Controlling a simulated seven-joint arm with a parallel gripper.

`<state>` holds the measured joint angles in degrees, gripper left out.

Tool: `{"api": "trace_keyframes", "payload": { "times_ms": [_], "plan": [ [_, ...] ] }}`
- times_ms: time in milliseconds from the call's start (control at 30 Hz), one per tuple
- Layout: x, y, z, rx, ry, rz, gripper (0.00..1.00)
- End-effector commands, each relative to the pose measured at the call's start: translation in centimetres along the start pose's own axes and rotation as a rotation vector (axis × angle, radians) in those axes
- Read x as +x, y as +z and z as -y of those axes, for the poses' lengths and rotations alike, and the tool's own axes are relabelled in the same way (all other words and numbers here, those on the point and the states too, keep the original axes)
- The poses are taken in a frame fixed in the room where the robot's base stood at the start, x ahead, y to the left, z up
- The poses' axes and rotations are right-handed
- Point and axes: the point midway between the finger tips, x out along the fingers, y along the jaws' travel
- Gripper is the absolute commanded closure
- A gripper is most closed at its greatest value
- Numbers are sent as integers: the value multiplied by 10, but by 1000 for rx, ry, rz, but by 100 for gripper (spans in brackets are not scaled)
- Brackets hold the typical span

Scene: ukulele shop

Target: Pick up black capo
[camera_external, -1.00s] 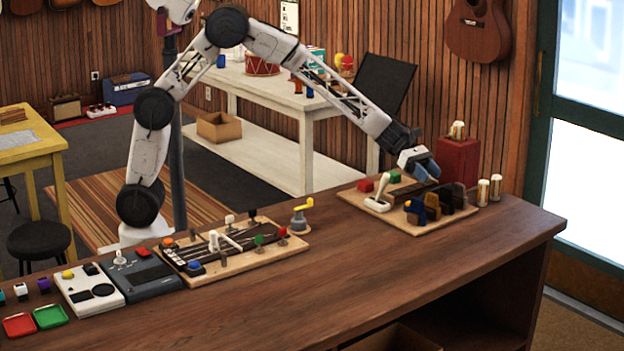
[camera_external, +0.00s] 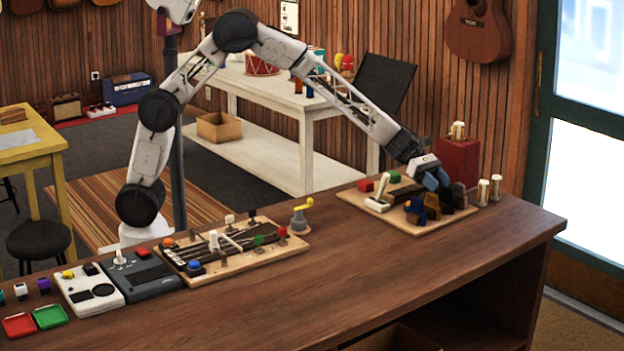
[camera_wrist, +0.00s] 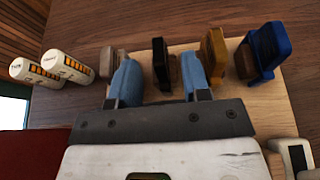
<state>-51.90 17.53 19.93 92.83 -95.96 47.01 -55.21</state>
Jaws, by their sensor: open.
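The black capo (camera_wrist: 160,62) stands upright on the light wooden board, seen in the wrist view between the blue fingertips of my open gripper (camera_wrist: 160,78). Nothing is clamped, and contact cannot be told. In the external view my gripper (camera_external: 438,181) is low over the right board, at the row of capos; its fingers and the neighbours partly hide the black capo (camera_external: 446,197).
A brownish-grey capo (camera_wrist: 113,61) stands just left of my left finger; an amber capo (camera_wrist: 214,57) is close by the right finger, with a blue capo (camera_wrist: 268,50) beyond. Two white cylinders (camera_wrist: 65,67) stand farther left. A red box (camera_external: 458,160) stands behind the board (camera_external: 415,228).

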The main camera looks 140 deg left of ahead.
Motion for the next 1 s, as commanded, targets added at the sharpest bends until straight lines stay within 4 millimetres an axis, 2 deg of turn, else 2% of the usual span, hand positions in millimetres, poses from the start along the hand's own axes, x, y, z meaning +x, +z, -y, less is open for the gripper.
{"api": "trace_keyframes", "payload": {
  "times_ms": [200, 333, 933, 1000],
  "plan": [
    [22, 0, -1, 0, 0, 0, 56],
    [30, 0, -1, -1, 0, 0, 56],
    [31, 0, -1, 0, 1, 0, 56],
    [31, 0, -1, 0, 1, 0, 67]
  ]
}}
